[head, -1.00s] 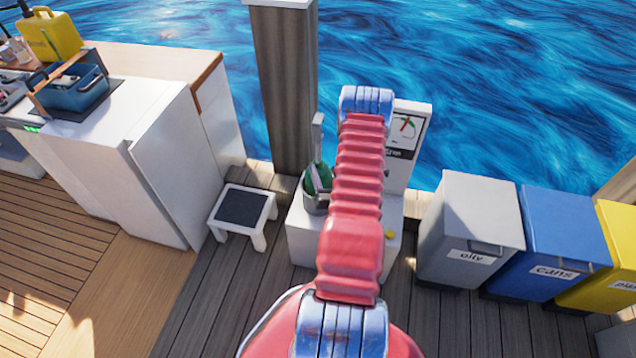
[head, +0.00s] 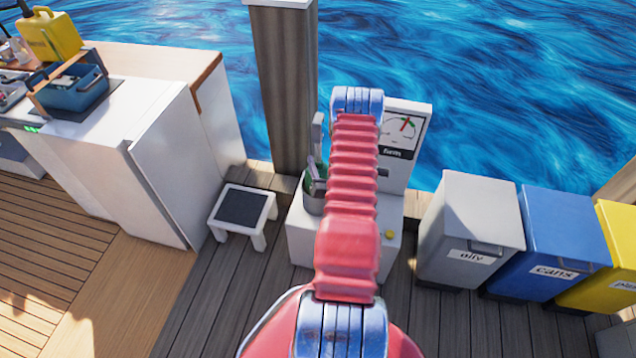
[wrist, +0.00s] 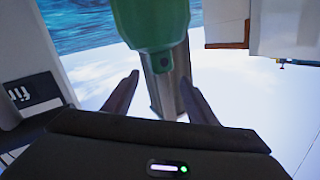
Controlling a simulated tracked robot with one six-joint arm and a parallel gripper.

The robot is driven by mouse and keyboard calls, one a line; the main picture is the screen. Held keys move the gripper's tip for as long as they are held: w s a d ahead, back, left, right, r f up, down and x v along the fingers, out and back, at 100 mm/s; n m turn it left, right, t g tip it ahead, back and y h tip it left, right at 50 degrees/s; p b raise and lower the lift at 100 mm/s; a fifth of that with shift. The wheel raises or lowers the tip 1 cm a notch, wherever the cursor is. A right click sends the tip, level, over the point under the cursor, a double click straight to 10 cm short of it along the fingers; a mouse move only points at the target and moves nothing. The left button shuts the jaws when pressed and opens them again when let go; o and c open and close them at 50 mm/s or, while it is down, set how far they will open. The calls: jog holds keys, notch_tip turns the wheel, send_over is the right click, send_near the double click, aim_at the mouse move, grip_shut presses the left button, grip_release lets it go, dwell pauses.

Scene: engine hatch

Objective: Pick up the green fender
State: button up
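In the head view only a little green of the fender (head: 309,170) shows, at a grey round holder (head: 313,204) on a white stand (head: 303,235). My gripper (wrist: 160,95) is open, its two dark fingers apart on either side of the fender's eye end. I cannot tell whether either finger touches it. In the head view my red arm hides part of the stand and most of my gripper.
A panel with a dial (head: 405,128) rises behind the stand. A wooden post (head: 284,90) stands behind left, a step stool (head: 241,210) left. Grey (head: 470,230), blue (head: 562,243) and yellow (head: 618,240) bins stand right. A white cabinet (head: 165,165) is farther left, with water beyond.

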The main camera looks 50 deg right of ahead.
grip_shut()
dwell(0.4)
